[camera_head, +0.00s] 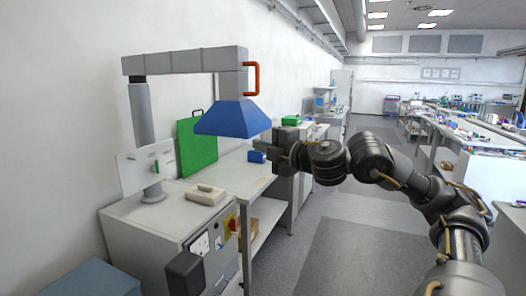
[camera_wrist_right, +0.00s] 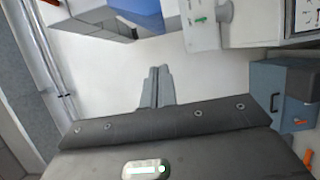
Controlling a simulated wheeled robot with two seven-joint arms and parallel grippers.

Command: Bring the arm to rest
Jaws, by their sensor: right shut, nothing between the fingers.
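My right arm comes in from the lower right in the head view and reaches across to the left. Its gripper (camera_head: 259,145) is held in the air, just right of and below the blue hood (camera_head: 232,118); I cannot tell whether they touch. In the right wrist view the two fingers (camera_wrist_right: 155,88) lie together, shut and empty, with plain pale wall behind them. My left gripper is in neither view.
Left stands a grey cabinet (camera_head: 165,218) with a screen (camera_head: 146,168) and a beige device (camera_head: 206,194). A green panel (camera_head: 197,146) leans behind. The hood's duct (camera_head: 190,61) carries an orange handle (camera_head: 252,79). Grey floor (camera_head: 345,245) below my arm is clear.

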